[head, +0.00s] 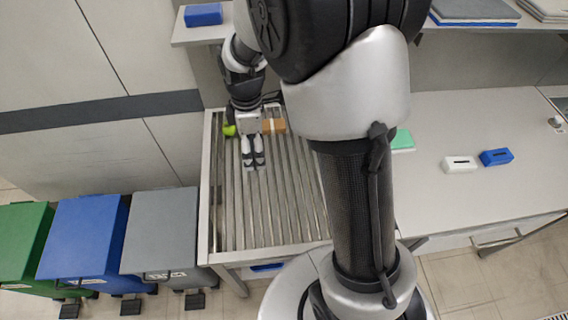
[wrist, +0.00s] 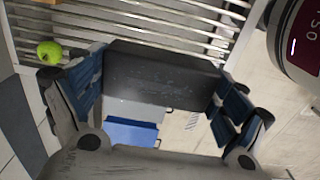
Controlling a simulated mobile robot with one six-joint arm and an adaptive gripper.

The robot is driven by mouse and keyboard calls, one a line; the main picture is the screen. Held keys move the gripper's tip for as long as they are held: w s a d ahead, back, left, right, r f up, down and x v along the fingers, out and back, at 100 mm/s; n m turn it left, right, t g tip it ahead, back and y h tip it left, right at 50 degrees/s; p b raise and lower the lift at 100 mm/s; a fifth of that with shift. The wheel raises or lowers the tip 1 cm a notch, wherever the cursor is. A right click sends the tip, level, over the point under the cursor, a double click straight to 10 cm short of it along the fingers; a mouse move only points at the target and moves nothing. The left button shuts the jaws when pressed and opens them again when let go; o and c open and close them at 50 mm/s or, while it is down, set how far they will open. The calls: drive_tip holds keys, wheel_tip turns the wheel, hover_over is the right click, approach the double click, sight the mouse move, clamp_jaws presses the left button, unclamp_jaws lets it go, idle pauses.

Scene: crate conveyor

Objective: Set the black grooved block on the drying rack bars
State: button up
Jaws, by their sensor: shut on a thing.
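My gripper (head: 254,160) is over the drying rack (head: 285,195), a frame of parallel metal bars, in the head view. In the wrist view it is shut on the black grooved block (wrist: 162,74), with a blue-padded finger at each end. The block is dark and oblong with faint marks on its face; I cannot make out its groove. Rack bars (wrist: 185,17) show behind the block in the wrist view. In the head view the block is not clearly visible, and I cannot tell whether it touches the bars.
A green apple (head: 229,130) and a brown box (head: 274,126) are at the rack's far end. Green (head: 20,240), blue (head: 82,238) and grey (head: 160,232) bins stand left. White (head: 460,165) and blue (head: 496,157) blocks are on the right counter. The rack's near part is clear.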

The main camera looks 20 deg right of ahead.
sight(260, 189)
drive_tip(key=shift+w, duration=0.15)
wheel_tip(260, 189, down, 20)
drive_tip(key=b, duration=0.4)
drive_tip(key=shift+r, duration=0.15)
drive_tip(key=shift+f+b, duration=0.2)
drive_tip(key=shift+b, duration=0.15)
drive_tip(key=o, duration=1)
drive_tip(key=shift+o, duration=0.6)
